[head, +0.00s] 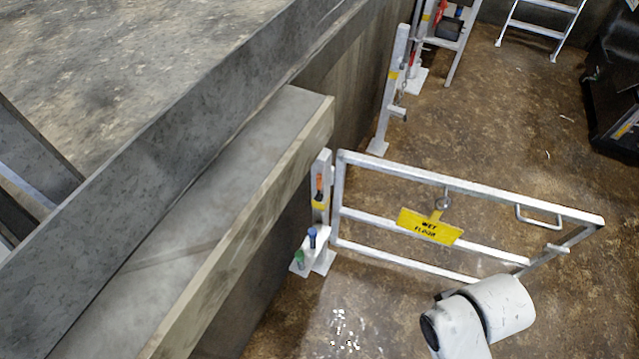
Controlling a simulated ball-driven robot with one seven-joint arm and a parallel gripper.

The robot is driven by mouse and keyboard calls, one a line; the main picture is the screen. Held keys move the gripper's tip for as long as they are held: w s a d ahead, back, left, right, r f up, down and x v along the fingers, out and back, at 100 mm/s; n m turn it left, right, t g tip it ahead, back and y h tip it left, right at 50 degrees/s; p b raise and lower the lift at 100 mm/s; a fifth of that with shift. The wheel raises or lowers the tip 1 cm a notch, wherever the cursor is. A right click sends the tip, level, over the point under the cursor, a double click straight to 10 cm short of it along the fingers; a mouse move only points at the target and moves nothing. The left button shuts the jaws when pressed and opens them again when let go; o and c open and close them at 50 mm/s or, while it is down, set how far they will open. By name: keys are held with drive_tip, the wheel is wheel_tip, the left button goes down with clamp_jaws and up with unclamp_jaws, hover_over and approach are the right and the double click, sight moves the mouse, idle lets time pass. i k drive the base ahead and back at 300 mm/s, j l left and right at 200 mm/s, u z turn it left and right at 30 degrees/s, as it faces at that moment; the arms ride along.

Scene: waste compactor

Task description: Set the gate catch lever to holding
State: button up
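A white tubular gate (470,187) stands swung out over the floor, its left end beside a short white post (323,225). A small orange and black part (319,188) sits on that post above a yellow label; it may be the gate catch lever, but it is too small to tell its setting. A second white post (391,95) stands farther back by the wall, with a small bracket and a hanging chain or pin on it. The gate's free right end is apart from both posts. My gripper is out of view; only a white link of my arm shows at the bottom.
A yellow "WET FLOOR" sign (430,226) hangs on the gate. Green and blue items (305,248) sit at the near post's foot. A concrete ledge (230,190) fills the left. A white ladder-like frame (541,25) and dark machine (614,85) stand behind. Brown floor lies open beyond the gate.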

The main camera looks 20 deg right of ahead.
sight(319, 187)
drive_tip(key=i+l+u, duration=0.25)
drive_tip(key=u, duration=0.15)
drive_tip(key=i+l+u, duration=0.2)
drive_tip(key=l+u, duration=0.2)
